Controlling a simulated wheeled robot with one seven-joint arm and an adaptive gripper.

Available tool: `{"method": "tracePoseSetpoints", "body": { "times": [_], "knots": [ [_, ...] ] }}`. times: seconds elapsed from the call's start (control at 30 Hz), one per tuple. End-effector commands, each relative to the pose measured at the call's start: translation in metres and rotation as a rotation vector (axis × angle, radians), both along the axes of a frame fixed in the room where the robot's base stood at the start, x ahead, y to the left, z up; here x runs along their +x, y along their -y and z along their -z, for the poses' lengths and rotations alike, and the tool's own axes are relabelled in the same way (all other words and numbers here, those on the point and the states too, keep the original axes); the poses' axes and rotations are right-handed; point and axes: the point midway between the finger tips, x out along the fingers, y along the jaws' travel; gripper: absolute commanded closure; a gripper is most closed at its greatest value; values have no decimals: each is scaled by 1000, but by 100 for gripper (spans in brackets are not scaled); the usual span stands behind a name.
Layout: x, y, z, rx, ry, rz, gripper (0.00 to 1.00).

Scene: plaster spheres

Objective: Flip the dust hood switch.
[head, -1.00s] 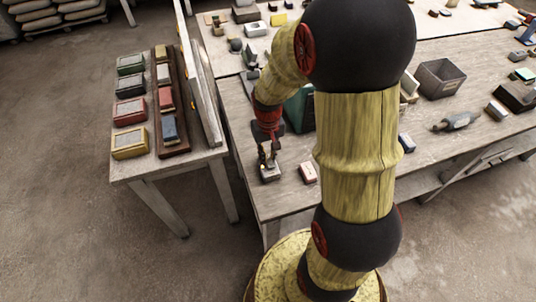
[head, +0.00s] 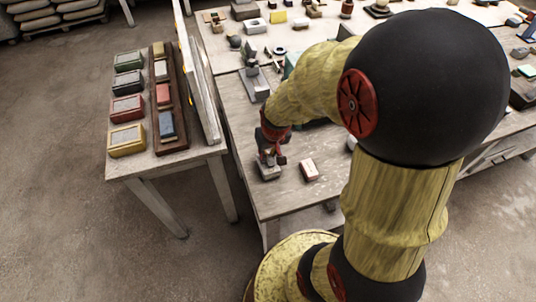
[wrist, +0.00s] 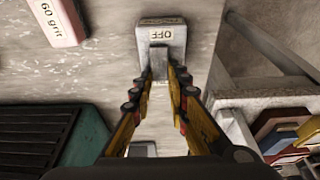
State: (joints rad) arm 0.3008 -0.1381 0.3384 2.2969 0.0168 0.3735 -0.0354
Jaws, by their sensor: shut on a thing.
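The switch is a small grey box (head: 268,173) near the front left corner of the work table. In the wrist view the switch box (wrist: 161,36) carries a pale label reading OFF, upside down. A grey lever (wrist: 160,63) sticks out from it, between my fingertips. My gripper (wrist: 160,72) is shut on this lever; it also shows in the head view (head: 269,160), tilted over the box. The fingers hide part of the lever.
A red and white block (head: 309,169), marked "60 grit" in the wrist view (wrist: 58,20), lies right of the switch. A green slatted thing (wrist: 35,135) is nearby. The side table (head: 200,160) at left holds several coloured boxes, with an upright board along its right edge.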

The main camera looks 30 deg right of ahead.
Motion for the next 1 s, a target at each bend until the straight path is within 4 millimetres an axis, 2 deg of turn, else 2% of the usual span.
{"method": "tracePoseSetpoints", "body": {
  "times": [0.3,0.67,0.7,1.0],
  "knots": [
    [-4,-1,0,-35,116,-1,100],
    [-4,-1,-1,-37,123,-1,100],
    [-4,-1,-1,-37,123,-1,81],
    [-4,-1,-1,-36,123,0,65]
  ]
}}
